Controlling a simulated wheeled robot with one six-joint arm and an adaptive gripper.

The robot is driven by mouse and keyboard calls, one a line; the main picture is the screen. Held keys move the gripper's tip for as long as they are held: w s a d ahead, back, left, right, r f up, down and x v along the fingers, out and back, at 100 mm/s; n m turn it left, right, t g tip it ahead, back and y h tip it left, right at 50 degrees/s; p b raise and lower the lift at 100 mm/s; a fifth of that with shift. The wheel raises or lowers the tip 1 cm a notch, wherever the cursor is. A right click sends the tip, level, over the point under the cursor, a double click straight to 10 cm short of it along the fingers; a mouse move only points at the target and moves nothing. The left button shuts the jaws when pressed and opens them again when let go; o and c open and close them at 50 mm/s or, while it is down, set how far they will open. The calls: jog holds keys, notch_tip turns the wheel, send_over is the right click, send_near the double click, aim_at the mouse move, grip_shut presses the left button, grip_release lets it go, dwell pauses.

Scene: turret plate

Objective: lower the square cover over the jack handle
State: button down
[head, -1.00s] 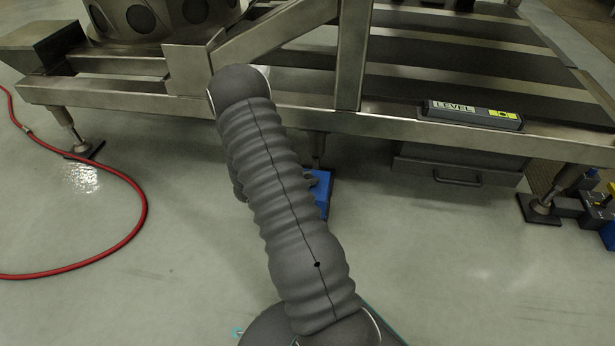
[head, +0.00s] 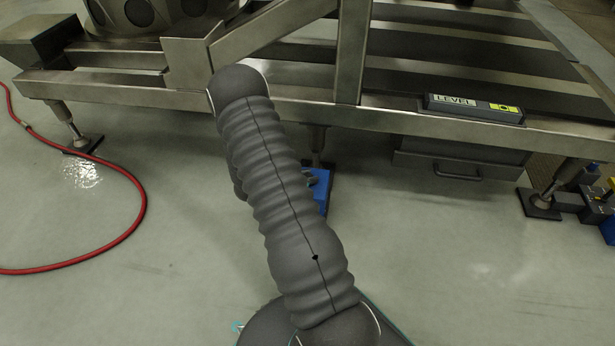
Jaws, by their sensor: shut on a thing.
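My grey ribbed arm fills the middle of the head view and hides what lies straight behind it. My gripper does not show; it is hidden behind the arm. I cannot make out the square cover or the jack handle. A blue part (head: 322,186) shows just right of my arm, low under the metal frame. Small grey pieces beside it are too unclear to name. Whether the blue part belongs to the jack, I cannot tell.
A steel frame (head: 230,106) spans the view on feet. A level (head: 473,108) lies on its front beam. A drawer unit (head: 459,165) stands beneath it. A red hose (head: 143,205) curves over the floor at left. The front right floor is clear.

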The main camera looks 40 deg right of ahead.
jog(key=c, duration=0.7)
grip_release()
jog(key=shift+a, duration=0.1)
jog(key=v, duration=1.2)
